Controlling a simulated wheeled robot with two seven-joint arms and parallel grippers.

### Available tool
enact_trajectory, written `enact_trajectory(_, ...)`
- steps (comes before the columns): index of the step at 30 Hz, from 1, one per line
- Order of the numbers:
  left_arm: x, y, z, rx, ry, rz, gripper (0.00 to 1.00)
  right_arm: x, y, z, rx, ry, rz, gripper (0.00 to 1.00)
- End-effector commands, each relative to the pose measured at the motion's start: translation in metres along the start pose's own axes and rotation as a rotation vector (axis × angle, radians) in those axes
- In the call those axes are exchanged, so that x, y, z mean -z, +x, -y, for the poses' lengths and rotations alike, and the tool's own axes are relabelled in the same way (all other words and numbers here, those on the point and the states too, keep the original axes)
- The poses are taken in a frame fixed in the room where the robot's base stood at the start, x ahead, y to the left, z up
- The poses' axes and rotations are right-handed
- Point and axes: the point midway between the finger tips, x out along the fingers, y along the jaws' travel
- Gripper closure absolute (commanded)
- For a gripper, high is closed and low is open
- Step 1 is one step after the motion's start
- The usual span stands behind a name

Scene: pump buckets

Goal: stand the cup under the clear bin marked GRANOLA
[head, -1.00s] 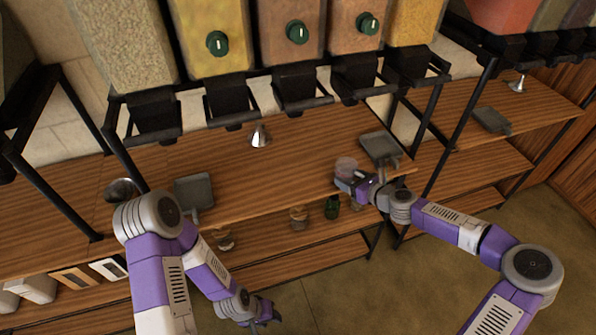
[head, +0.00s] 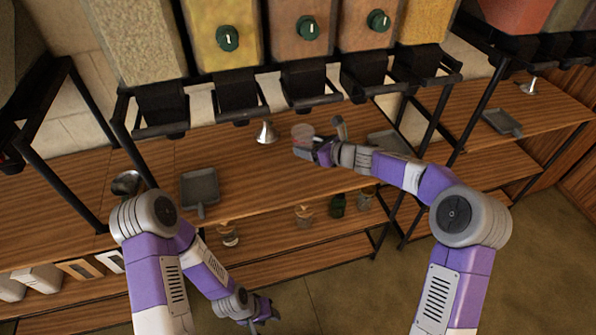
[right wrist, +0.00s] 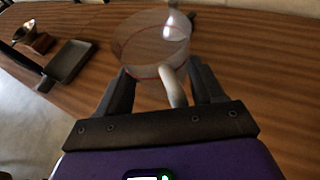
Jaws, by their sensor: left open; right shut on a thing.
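The clear cup (head: 303,131) has a faint red line and a pale handle, and shows large in the right wrist view (right wrist: 150,42). My right gripper (head: 308,149) is shut on its handle (right wrist: 173,86). The cup is over the wooden counter, in front of and lower than the black spouts; whether it touches the counter I cannot tell. Several clear bins stand above, including a yellow-filled one (head: 222,62) and two brownish ones (head: 297,60) (head: 366,55). No GRANOLA marking is readable. My left gripper (head: 262,313) is open and empty, low near the floor.
A metal cone (head: 266,133) stands on the counter (head: 250,165) left of the cup. Grey trays lie at left (head: 200,187) and right (head: 386,141). Black spouts (head: 303,86) overhang the counter's back. Jars (head: 304,214) sit on the shelf below.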

Motion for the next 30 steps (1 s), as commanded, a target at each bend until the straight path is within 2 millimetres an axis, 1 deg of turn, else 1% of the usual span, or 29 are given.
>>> enact_trajectory(1, 0.0, 0.0, 0.0, 0.0, 0.0, 0.0, 0.57, -0.005, 0.001, -0.002, -0.001, -0.003, 0.0, 0.67)
enact_trajectory(2, 0.0, 0.001, 0.0, 0.0, 0.0, 0.0, 0.57, -0.006, 0.001, -0.002, -0.001, -0.001, 0.0, 0.67)
enact_trajectory(4, 0.0, 0.005, 0.002, 0.0, 0.0, 0.0, 0.57, -0.002, 0.004, -0.002, -0.001, 0.002, -0.001, 0.67)
enact_trajectory(9, 0.001, 0.021, 0.007, 0.0, 0.0, 0.0, 0.57, 0.027, 0.015, -0.001, -0.001, 0.006, -0.003, 0.67)
enact_trajectory(15, 0.001, 0.029, 0.011, 0.0, 0.0, 0.0, 0.57, 0.044, 0.023, -0.001, 0.0, 0.004, -0.002, 0.67)
enact_trajectory(22, 0.002, 0.047, 0.018, 0.0, 0.0, 0.0, 0.57, 0.079, 0.037, 0.001, -0.001, 0.004, -0.003, 0.67)
enact_trajectory(25, 0.002, 0.049, 0.018, 0.0, 0.0, 0.0, 0.57, 0.084, 0.039, 0.0, -0.001, 0.003, -0.002, 0.67)
enact_trajectory(30, 0.002, 0.048, 0.018, 0.0, 0.0, 0.0, 0.57, 0.083, 0.039, 0.0, -0.001, 0.001, -0.001, 0.67)
